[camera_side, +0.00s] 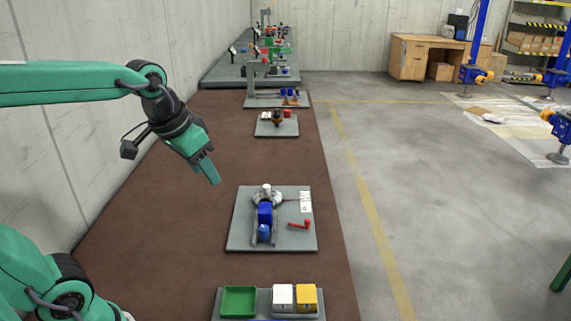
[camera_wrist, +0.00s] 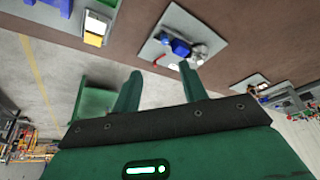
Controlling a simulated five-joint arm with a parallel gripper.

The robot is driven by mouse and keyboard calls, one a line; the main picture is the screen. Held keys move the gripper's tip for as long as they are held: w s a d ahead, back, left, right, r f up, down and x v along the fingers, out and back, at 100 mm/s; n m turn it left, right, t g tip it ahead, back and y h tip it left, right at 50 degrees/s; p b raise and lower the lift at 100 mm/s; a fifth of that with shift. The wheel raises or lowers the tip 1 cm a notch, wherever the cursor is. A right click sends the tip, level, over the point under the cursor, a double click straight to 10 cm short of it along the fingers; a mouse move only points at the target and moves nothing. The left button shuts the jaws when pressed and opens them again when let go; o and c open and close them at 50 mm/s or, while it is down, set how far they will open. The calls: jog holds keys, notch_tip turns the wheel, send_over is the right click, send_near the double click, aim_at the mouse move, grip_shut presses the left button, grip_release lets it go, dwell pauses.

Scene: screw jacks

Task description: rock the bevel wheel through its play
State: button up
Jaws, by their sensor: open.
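A silver wheel-like part, which looks like the bevel wheel (camera_side: 268,197), sits at the back of a small assembly on a grey plate (camera_side: 238,232). A blue body (camera_side: 264,215) stands in front of it, and a red crank-like piece (camera_side: 300,225) lies to its right. In the wrist view the silver part (camera_wrist: 199,52) shows beside the blue body (camera_wrist: 180,47), beyond my fingers. My gripper (camera_side: 211,178) hangs in the air to the left of and above the plate, apart from everything. In the wrist view its two fingers (camera_wrist: 160,72) are spread with nothing between them.
A green tray (camera_side: 239,302) and white and yellow boxes (camera_side: 294,298) stand at the near end of the brown surface (camera_side: 165,230). Another small plate with parts (camera_side: 278,124) and more fixtures lie farther back. The brown surface under my gripper is clear.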

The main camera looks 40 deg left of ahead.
jog(key=w+a+g, duration=0.1)
jog(key=w+a, duration=0.2)
jog(key=w, duration=0.6)
jog(key=g, duration=0.4)
send_over(266, 186)
notch_tip(266, 186, down, 15)
jog(key=shift+d, duration=0.15)
jog(key=shift+w+f, duration=0.1)
jog(key=shift+f, duration=0.15)
jog(key=shift+f, duration=3.9)
